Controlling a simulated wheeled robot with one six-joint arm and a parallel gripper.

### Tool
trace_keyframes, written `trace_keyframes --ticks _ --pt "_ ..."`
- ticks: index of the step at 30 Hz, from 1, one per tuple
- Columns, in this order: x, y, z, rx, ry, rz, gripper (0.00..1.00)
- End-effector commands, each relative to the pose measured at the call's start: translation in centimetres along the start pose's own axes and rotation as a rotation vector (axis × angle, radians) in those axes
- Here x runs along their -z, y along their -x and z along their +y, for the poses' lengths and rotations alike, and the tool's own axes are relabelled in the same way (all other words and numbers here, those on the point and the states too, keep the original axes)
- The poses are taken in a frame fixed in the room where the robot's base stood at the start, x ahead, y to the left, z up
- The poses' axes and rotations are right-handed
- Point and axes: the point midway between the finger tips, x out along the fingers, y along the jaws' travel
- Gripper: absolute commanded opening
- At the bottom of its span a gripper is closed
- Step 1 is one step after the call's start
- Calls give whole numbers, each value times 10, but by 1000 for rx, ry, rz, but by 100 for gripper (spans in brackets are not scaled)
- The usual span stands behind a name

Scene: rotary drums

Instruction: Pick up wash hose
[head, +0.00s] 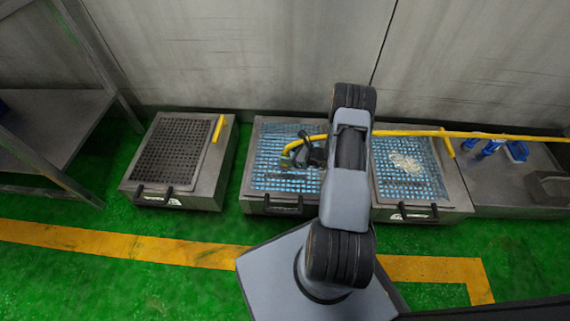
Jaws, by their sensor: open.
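The wash hose (480,134) is a yellow line that comes in from the right edge and runs behind my arm. It bends down at its left end over the middle grated box (257,178). Its curved end (292,150) lies close beside my gripper (299,160). My gripper is dark and open, above the blue-lit grate. The picture is too small to tell whether the hose end is between the fingers or only beside them. My arm hides the hose's middle stretch.
A grey box with a dark grate (172,146) stands at the left, and another with a pale patch on its grate (408,170) stands right of my arm. Blue items (491,147) lie on a bench at right. A metal rack (60,105) stands far left. The green floor is clear in front.

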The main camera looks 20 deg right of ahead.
Motion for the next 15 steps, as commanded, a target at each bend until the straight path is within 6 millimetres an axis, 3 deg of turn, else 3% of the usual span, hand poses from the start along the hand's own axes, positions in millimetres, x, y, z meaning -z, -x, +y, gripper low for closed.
trace_keyframes --ticks 6,14,15 --pt "1 -19 0 1 1 1 64" --pt "0 -20 0 2 0 1 64" --pt "0 -20 0 1 0 1 60"
